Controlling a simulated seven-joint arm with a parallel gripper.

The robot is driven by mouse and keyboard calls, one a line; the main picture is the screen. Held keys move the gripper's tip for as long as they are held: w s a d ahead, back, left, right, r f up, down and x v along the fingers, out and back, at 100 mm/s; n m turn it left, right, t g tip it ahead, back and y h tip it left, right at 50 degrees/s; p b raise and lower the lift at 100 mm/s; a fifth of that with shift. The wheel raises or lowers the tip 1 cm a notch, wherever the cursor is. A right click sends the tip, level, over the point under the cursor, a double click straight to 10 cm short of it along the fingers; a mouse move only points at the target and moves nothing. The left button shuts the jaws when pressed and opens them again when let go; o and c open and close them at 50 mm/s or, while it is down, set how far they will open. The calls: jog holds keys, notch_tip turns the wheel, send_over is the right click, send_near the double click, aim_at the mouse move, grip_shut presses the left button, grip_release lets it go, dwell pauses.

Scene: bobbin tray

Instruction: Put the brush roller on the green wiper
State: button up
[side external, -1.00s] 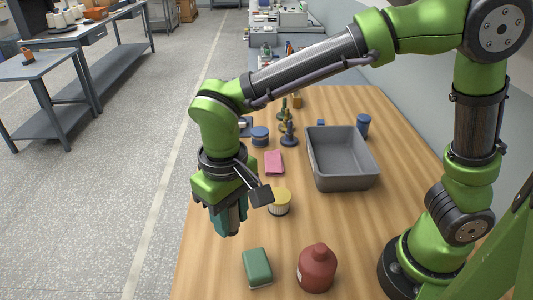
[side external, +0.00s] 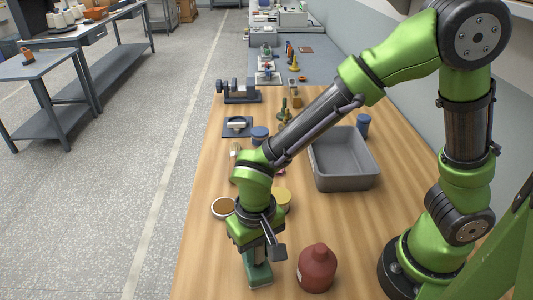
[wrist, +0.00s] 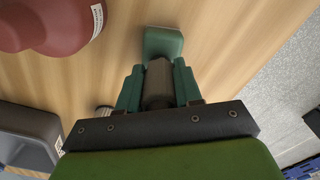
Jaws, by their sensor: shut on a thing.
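My gripper (side external: 256,262) points down near the front of the wooden table. In the wrist view its two teal fingers (wrist: 158,76) are shut on the brush roller, a grey-brown cylinder (wrist: 158,88). The roller is hidden in the side view. The green wiper (wrist: 163,42), a rounded green block, lies at the fingertips in the wrist view. In the side view the wiper (side external: 261,282) shows directly under my gripper, partly covered by it. I cannot tell whether the roller touches the wiper.
A dark red bottle (side external: 317,270) stands close to the right of the wiper. A yellow-topped jar (side external: 284,201) and a round brown-topped dish (side external: 222,208) are behind my gripper. A grey bin (side external: 345,184) stands farther back right. The table's left edge is near.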

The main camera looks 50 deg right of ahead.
jog(key=shift+f, duration=0.2)
jog(key=o, duration=1)
jog(key=shift+o, duration=0.2)
notch_tip(320, 180, up, 12)
jog(key=shift+r, duration=0.2)
jog(key=shift+d, duration=0.1)
jog(key=w+d+m+t+y, duration=0.1)
jog(key=d+m+y, duration=0.1)
jog(key=d, duration=0.9)
jog(key=s+d+r+t, duration=0.4)
jog(key=d+r+t, duration=0.2)
jog(key=d, duration=0.1)
jog(key=shift+r+n, duration=0.4)
